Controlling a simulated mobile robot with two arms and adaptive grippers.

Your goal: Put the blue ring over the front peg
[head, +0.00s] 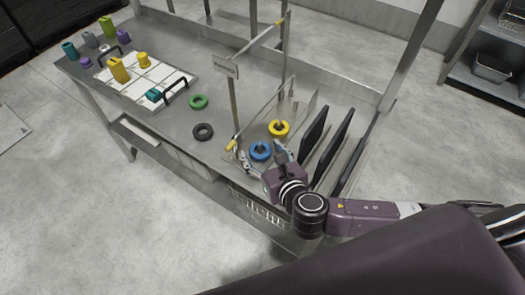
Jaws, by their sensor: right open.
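The blue ring (260,152) lies at the near edge of the steel table, with a dark upright peg (261,146) showing at its centre. The ring looks to be around this peg and low down. My right gripper (262,158) is open, with one finger left of the blue ring and the other to its right. I cannot tell whether the fingers touch it. Behind it, a yellow ring (279,129) sits around another dark peg. My left gripper is not in view.
A green ring (198,102) and a black ring (203,131) lie loose on the table. A metal frame post (234,105) stands left of the pegs, and dark upright panels (333,140) stand to their right. A white board (150,78) with colored blocks is at the left.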

